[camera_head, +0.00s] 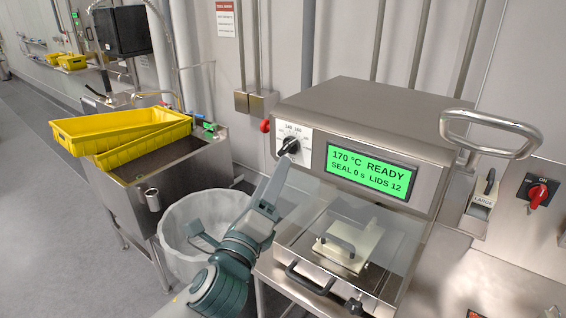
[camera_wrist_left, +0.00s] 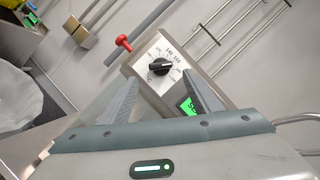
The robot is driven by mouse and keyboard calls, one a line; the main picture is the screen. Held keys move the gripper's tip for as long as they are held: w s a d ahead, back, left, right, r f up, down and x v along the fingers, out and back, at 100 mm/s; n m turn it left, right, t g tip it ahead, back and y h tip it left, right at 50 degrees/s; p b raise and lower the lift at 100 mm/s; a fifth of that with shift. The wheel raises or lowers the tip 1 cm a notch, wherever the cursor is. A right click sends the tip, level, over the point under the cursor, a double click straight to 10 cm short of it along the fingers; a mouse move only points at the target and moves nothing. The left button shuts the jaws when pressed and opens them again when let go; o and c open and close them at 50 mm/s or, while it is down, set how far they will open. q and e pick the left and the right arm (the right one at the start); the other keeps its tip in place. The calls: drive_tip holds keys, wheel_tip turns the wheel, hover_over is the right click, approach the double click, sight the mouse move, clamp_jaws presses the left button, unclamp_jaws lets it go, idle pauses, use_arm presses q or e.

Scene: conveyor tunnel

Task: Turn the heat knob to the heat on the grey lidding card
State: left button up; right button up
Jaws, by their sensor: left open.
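The heat knob (camera_head: 289,146) is a black pointer knob on a white dial plate at the left of the sealing machine's (camera_head: 375,110) front. In the left wrist view the knob (camera_wrist_left: 160,67) lies ahead, in the gap between the fingers, with its pointer across the dial; the exact setting is too small to read. My left gripper (camera_head: 280,175) is open and empty, just below and in front of the knob, apparently not touching it. The fingers (camera_wrist_left: 160,88) also show in the wrist view. The green display (camera_head: 371,170) reads 170 °C READY, SEAL 0 s, LIDS 12. I cannot make out a grey lidding card.
A red button (camera_head: 265,126) sits left of the dial. A steel handle (camera_head: 490,133) sticks out at the machine's right. A red switch (camera_head: 537,193) is at far right.

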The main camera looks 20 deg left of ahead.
sight(284, 152)
use_arm(q)
drive_tip(key=p+x, duration=0.1)
drive_tip(key=x, duration=0.6)
drive_tip(key=shift+w+a+r+p, duration=0.1)
drive_tip(key=shift+w+r+p, duration=0.05)
drive_tip(key=shift+w+p, duration=0.25)
drive_tip(key=shift+c, duration=0.4)
drive_tip(key=c, duration=1)
drive_tip(key=shift+o, duration=0.2)
